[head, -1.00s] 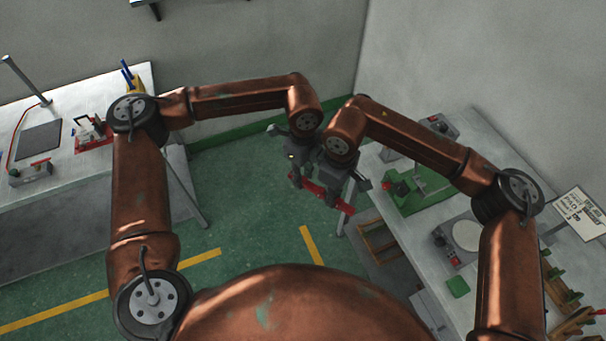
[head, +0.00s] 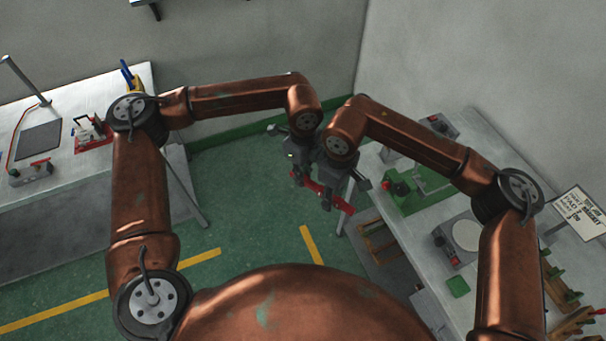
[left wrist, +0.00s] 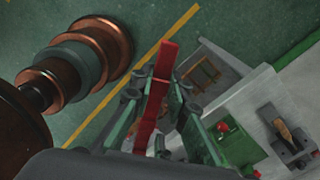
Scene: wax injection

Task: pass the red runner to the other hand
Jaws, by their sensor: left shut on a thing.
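The red runner (head: 326,191) is a long thin red bar, held in the air between my two arms, tilted down to the right in the head view. My left gripper (head: 297,176) is shut on it near its upper left end. In the left wrist view the runner (left wrist: 163,62) runs lengthwise between the green-padded fingers of my left gripper (left wrist: 157,92). My right gripper (head: 338,192) is at the runner's lower right part, close beside my left gripper. Its fingers partly overlap the runner, and whether they close on it cannot be made out.
A left workbench (head: 60,215) carries a dark mat (head: 38,139) and a red-handled device (head: 36,172). A right workbench (head: 480,130) carries a green fixture (head: 420,190) and a round pale plate (head: 466,235). Open green floor (head: 250,215) lies below my grippers.

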